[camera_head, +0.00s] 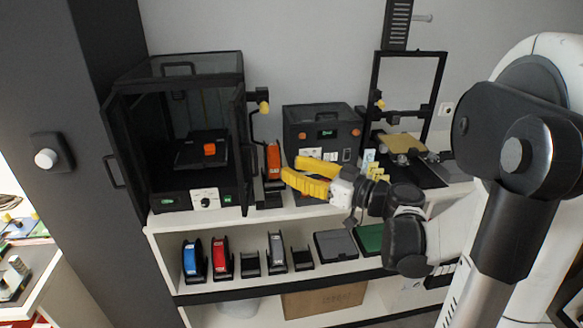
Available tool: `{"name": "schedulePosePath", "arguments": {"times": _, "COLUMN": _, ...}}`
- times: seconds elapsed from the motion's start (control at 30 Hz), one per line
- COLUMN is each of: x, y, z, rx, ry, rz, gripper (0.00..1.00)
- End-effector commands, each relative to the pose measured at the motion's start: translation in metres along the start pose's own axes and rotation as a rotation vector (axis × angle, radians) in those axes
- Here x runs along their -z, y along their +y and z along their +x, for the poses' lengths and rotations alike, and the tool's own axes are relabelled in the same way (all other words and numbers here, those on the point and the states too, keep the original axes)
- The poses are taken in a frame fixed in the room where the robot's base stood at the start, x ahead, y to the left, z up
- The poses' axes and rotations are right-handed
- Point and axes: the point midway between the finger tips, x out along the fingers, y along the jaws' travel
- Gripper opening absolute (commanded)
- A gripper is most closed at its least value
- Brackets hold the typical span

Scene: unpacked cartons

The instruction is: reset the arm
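My arm comes in from the right side and bends down toward the shelf. My gripper (291,168) has two yellow fingers that point left, with their tips apart and nothing visible between them. It is in front of the dark control box (326,132) and hides part of its lower front. The orange spool (273,160) is just left of the fingertips in the picture. I cannot tell how far the fingers are from the box or the spool.
An enclosed 3D printer (180,196) with an orange part inside and its door swung open stands left on the white shelf (165,219). An open-frame printer (441,80) stands right. Spools, including a blue one (193,261), line the lower shelf above a cardboard box (325,301).

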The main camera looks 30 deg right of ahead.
Motion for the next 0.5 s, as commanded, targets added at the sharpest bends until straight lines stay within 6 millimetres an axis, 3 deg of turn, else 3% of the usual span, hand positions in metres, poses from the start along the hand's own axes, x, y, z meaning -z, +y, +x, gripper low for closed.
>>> {"name": "schedulePosePath", "arguments": {"times": 0.3, "x": 0.006, "y": 0.001, "z": 0.002, "rx": -0.014, "ry": 0.016, "rz": -0.010, "gripper": 0.31}}
{"name": "schedulePosePath", "arguments": {"times": 0.37, "x": 0.020, "y": 0.003, "z": 0.006, "rx": -0.049, "ry": 0.049, "rz": -0.030, "gripper": 0.31}}
{"name": "schedulePosePath", "arguments": {"times": 0.5, "x": 0.082, "y": 0.018, "z": 0.014, "rx": -0.260, "ry": 0.181, "rz": -0.102, "gripper": 0.31}}
